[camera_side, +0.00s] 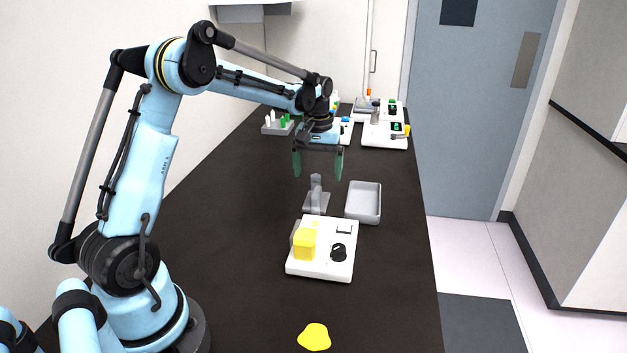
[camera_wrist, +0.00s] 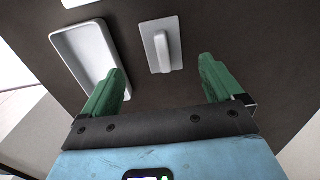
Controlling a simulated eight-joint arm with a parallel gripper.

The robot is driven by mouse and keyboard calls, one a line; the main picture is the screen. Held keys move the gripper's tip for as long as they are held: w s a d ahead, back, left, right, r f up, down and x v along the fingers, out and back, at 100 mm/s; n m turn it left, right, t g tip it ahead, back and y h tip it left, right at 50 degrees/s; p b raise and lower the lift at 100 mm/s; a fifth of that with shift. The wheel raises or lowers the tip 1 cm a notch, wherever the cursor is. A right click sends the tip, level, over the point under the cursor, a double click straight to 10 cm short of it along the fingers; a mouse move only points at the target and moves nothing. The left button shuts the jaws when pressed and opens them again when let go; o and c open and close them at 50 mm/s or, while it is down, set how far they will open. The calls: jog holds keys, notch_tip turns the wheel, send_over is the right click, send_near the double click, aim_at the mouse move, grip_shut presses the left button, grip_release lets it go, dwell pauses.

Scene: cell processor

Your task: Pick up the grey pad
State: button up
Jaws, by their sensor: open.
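The grey pad, a flat plate with an upright grip (camera_side: 316,196), stands on the dark bench behind the white box with the yellow block. It also shows in the wrist view (camera_wrist: 163,50), at the top middle, with its raised grip running along the plate. My gripper (camera_side: 318,168) hangs above it with its two green fingers pointing down, open and empty. In the wrist view the fingers (camera_wrist: 160,78) are spread wide, and the pad appears between and beyond their tips. The gripper and the pad are apart.
A grey shallow tray (camera_side: 363,217) lies just right of the pad. The white box (camera_side: 318,268) with a yellow block (camera_side: 305,245) and black knob is in front. A yellow blob (camera_side: 314,337) lies nearer. A rack (camera_side: 277,129) and several devices stand at the back.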

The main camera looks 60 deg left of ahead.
notch_tip(320, 180, down, 3)
jog(key=shift+r, duration=0.15)
jog(key=f, duration=0.4)
jog(key=shift+w+a, duration=0.15)
jog(key=shift+a, duration=0.25)
jog(key=shift+f, duration=0.6)
jog(key=c, duration=1.1)
jog(key=shift+c, duration=0.2)
notch_tip(320, 180, up, 10)
jog(key=shift+r, duration=0.1)
